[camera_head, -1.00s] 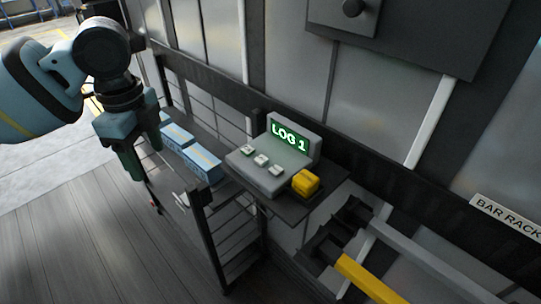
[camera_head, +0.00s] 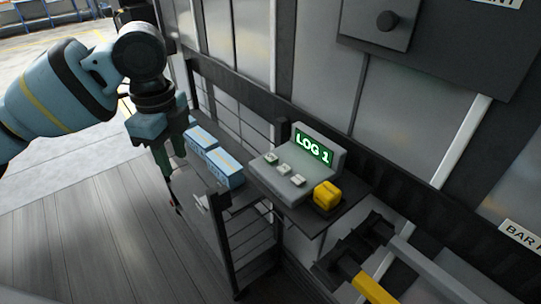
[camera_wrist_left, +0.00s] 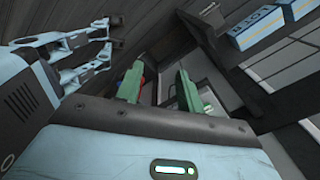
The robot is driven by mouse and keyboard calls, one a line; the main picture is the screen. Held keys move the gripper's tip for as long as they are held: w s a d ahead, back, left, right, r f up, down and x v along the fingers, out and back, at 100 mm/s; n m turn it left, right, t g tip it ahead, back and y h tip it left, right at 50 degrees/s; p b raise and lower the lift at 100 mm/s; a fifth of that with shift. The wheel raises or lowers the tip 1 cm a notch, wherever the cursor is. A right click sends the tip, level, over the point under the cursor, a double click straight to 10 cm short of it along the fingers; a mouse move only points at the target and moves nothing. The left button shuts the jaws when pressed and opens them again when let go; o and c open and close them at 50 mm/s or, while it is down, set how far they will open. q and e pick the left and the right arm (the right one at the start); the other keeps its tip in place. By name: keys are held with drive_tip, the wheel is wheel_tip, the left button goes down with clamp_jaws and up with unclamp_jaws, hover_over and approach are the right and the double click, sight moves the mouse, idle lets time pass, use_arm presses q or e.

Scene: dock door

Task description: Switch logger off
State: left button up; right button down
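The logger (camera_head: 295,170) is a grey console on a dark shelf, with a lit green screen (camera_head: 314,147) reading "LOG 1". Several small pale buttons or keys (camera_head: 284,169) lie in a row on its sloped front. The logger does not show in the wrist view.
Light blue boxes (camera_head: 214,160) stand left of the logger; they also show in the wrist view (camera_wrist_left: 262,26). A yellow block (camera_head: 327,195) sits at the logger's right. A rack with a yellow bar (camera_head: 373,288) is at lower right. Wooden floor (camera_head: 95,235) is clear at left.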

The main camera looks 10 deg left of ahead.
use_arm(q)
clamp_jaws()
idle(1.4)
